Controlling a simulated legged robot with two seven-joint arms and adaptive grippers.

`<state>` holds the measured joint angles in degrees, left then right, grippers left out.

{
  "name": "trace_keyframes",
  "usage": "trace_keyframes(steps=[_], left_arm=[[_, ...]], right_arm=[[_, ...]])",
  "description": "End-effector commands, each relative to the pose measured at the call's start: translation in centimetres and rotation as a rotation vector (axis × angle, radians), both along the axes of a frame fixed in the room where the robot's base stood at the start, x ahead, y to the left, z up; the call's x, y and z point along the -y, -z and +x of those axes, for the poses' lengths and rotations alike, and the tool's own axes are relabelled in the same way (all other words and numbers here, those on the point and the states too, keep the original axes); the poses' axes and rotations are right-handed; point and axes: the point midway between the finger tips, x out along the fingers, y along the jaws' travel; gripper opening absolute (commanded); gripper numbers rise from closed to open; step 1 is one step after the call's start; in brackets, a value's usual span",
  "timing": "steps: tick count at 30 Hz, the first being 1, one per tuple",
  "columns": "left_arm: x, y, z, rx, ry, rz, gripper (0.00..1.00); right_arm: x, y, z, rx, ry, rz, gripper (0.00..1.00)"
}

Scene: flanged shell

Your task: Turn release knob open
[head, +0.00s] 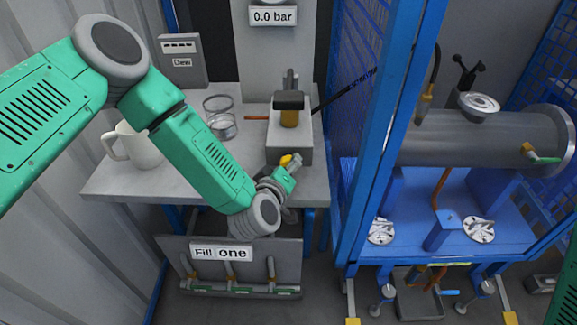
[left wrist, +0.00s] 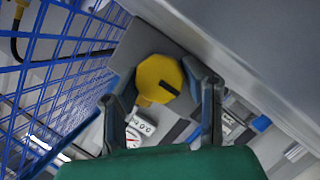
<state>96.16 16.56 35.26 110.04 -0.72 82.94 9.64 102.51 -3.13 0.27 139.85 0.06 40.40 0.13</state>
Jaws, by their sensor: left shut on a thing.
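In the head view only a small bit of yellow (head: 286,160) shows at the front of the grey block (head: 288,140). My left gripper (left wrist: 160,85) is shut on the knob, with one finger on each side of it. In the head view the left gripper (head: 291,166) is small and partly hidden by its own wrist. My right gripper is not in view.
A white mug (head: 140,148) and a glass jar (head: 220,118) stand on the grey bench. A "0.0 bar" sign (head: 273,16) hangs behind. A blue mesh frame (head: 385,120) stands right of the bench. A "Fill one" bin (head: 221,252) sits below.

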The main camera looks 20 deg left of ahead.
Motion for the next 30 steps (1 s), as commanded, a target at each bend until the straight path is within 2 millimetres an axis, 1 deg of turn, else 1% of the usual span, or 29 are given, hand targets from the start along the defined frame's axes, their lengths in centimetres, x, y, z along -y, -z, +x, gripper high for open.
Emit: trace_keyframes(steps=[1, 7, 8, 9, 10, 25, 28, 30], left_arm=[[0.0, 0.5, -0.3, -0.013, 0.002, 0.001, 0.08], [0.0, 0.5, -0.3, -0.013, 0.003, 0.000, 0.08], [0.0, 0.5, -0.3, -0.013, 0.003, 0.000, 0.40], [0.0, 0.5, -0.3, -0.013, 0.003, 0.000, 0.55], [0.0, 0.5, -0.3, -0.013, 0.002, 0.001, 0.57], [0.0, 0.3, -0.5, -0.009, 0.002, 0.002, 0.57], [0.0, 0.1, -1.2, -0.010, 0.003, 0.001, 0.57], [0.1, -0.1, -2.0, -0.010, 0.003, 0.001, 0.57]], right_arm=[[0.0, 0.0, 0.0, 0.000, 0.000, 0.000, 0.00], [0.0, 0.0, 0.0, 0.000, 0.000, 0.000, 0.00], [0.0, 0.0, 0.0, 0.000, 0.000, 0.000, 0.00], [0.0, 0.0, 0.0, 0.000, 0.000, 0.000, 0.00], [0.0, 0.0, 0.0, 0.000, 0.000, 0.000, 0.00], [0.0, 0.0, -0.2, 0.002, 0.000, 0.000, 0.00], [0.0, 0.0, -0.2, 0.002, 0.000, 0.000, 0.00], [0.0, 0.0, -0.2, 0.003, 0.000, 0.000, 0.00]])
